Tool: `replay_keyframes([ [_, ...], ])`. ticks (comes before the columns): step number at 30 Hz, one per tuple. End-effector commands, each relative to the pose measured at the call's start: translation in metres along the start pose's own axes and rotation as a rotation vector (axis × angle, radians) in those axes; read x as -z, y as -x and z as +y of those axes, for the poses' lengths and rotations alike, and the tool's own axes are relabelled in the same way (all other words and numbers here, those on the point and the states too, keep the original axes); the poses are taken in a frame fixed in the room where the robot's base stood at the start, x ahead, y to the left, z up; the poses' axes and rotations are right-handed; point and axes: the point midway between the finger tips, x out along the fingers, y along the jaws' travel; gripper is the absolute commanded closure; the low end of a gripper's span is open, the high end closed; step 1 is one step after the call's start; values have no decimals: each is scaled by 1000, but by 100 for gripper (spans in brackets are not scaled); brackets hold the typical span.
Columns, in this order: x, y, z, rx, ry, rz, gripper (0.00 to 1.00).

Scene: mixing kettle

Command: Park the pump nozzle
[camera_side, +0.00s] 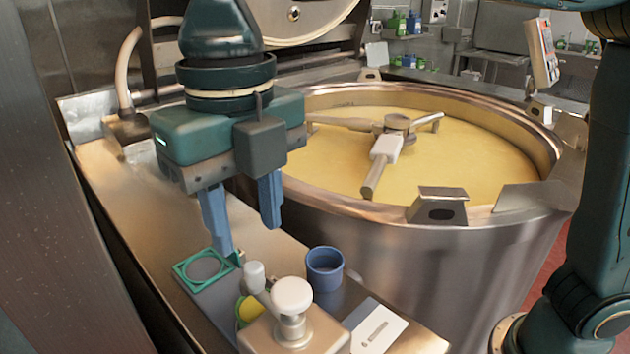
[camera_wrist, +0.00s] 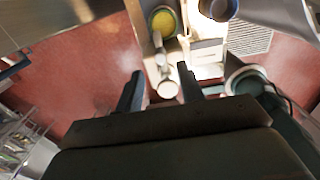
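The pump has a round white head (camera_side: 292,295) on a metal base. Its pale pump nozzle (camera_side: 254,275) reaches from the head toward a small green-rimmed container with yellow contents (camera_side: 248,309). In the wrist view the nozzle (camera_wrist: 160,60) points up toward the yellow-filled container (camera_wrist: 164,21); I cannot tell whether its tip is over it. A green square frame around a grey disc (camera_side: 204,269) lies beyond the nozzle. My gripper (camera_side: 248,239) is open and empty, with its blue fingers apart above the counter. In the wrist view the pump head (camera_wrist: 166,90) shows between the fingers.
A blue cup (camera_side: 325,269) and a white label plate (camera_side: 377,327) are right of the pump. A large metal kettle (camera_side: 440,255) of yellow liquid with a stirrer (camera_side: 388,148) stands beside the narrow counter (camera_side: 150,225). The counter's far left stretch is clear.

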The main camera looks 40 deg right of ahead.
Motion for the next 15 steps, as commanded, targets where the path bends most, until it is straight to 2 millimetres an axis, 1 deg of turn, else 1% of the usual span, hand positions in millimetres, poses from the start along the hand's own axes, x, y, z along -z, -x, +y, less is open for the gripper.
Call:
replay_keyframes([
  [15, 0, -44, 0, 1, -1, 1, 62],
])
